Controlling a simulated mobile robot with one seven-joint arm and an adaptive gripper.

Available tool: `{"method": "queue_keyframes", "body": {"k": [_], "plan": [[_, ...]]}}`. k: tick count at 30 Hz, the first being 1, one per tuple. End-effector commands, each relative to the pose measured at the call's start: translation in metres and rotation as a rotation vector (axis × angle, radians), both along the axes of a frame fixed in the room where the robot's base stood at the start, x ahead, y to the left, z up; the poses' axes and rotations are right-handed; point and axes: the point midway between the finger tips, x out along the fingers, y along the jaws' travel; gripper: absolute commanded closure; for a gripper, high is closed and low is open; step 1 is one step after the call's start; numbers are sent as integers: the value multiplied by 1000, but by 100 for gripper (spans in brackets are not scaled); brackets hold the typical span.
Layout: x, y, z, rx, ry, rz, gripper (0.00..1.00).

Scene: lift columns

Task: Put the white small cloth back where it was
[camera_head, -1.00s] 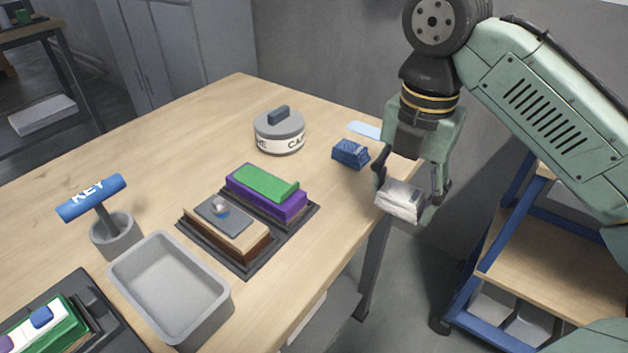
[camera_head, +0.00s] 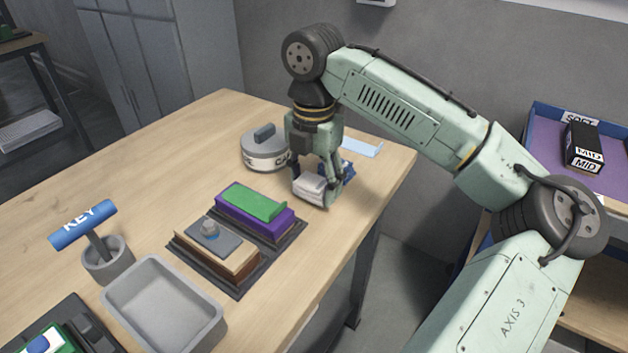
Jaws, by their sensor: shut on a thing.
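My gripper (camera_head: 322,193) is shut on the white small cloth (camera_head: 308,187), a folded whitish bundle. It holds the cloth over the right part of the wooden table, just right of the green and purple blocks. I cannot tell whether the cloth touches the tabletop. A blue folded cloth (camera_head: 348,170) lies right behind the gripper and is partly hidden by it. A flat light-blue piece (camera_head: 362,147) lies farther back near the table's edge.
A round grey lidded tin (camera_head: 262,150) stands behind and left of my gripper. A dark tray (camera_head: 238,288) holds a green-topped purple block (camera_head: 253,207) and a grey-topped block (camera_head: 207,245). A grey bin (camera_head: 165,305) and a blue KEY-labelled handle (camera_head: 82,225) are at left.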

Motion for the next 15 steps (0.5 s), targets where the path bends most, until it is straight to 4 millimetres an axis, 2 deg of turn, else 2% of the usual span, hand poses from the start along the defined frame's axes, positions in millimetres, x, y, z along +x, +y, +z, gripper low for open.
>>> {"method": "queue_keyframes", "body": {"k": [3,14,15], "plan": [[0,0,-7,-1,-1,0,65],[0,0,-12,1,-1,1,65],[0,0,-11,0,-1,0,40]]}}
